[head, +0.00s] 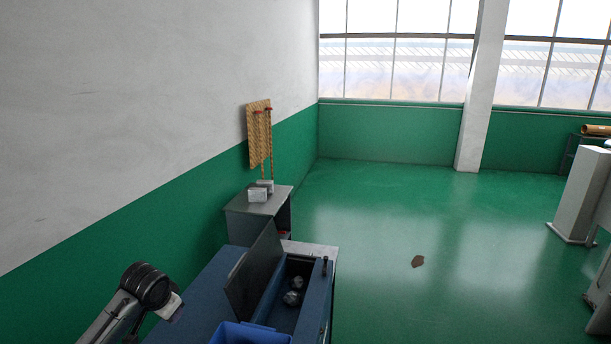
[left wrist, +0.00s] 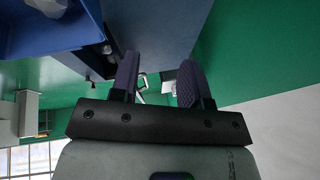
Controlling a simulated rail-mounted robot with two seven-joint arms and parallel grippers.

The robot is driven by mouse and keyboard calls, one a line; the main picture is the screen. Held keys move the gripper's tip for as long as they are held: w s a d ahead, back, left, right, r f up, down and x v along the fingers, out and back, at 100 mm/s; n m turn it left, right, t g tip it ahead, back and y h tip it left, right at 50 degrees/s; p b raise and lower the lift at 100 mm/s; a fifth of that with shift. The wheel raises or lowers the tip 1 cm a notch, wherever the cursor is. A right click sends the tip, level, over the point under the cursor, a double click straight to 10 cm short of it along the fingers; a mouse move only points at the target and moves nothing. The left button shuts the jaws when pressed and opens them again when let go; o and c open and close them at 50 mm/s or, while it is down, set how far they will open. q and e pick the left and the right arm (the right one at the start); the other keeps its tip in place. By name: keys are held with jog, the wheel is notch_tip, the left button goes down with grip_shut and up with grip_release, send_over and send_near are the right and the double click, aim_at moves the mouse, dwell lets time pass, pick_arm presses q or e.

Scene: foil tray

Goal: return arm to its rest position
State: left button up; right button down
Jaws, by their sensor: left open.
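My left arm comes in at the lower left of the head view. Its gripper (head: 174,311) is small and partly seen there, beside the left side of the blue bench (head: 205,285). In the left wrist view the gripper (left wrist: 160,82) shows two purple padded fingers, spread apart. I see nothing held between them; the bench and wall show behind. My right gripper is not in view.
A dark panel (head: 255,268) stands tilted beside an open compartment holding silvery crumpled lumps (head: 292,297). A blue bin (head: 250,333) is at the bottom edge. A grey cabinet (head: 258,206) carries white boxes. The green wall (head: 60,290) is left of the arm.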

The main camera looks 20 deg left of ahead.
pick_arm(q)
jog(key=s+d+f+m+t, duration=0.1)
jog(key=s+d+t, duration=0.3)
jog(key=d, duration=0.7)
jog(key=s+d+f+m+t, duration=0.1)
jog(key=s+d+m+t, duration=0.1)
jog(key=s+d, duration=0.65)
jog(key=s+d+f+n+g+h, duration=0.1)
jog(key=s+d+f+g, duration=0.1)
jog(key=s+d+f, duration=0.35)
jog(key=s+d+f+g+h, duration=0.1)
jog(key=s+d+f+g, duration=0.15)
jog(key=s+f, duration=0.6)
jog(key=s+d+f+n+g+h, duration=0.1)
jog(key=s+d+f+g, duration=0.2)
jog(key=s, duration=0.7)
jog(key=w+p+v, duration=0.2)
jog(key=p+v, duration=0.8)
jog(key=w+r+p+v, duration=0.1)
jog(key=w+p+v, duration=0.1)
jog(key=p+v, duration=0.8)
jog(key=shift+w+d+r+t+p, duration=0.2)
jog(key=shift+w+d+t+p, duration=0.25)
jog(key=shift+w+d+p, duration=0.2)
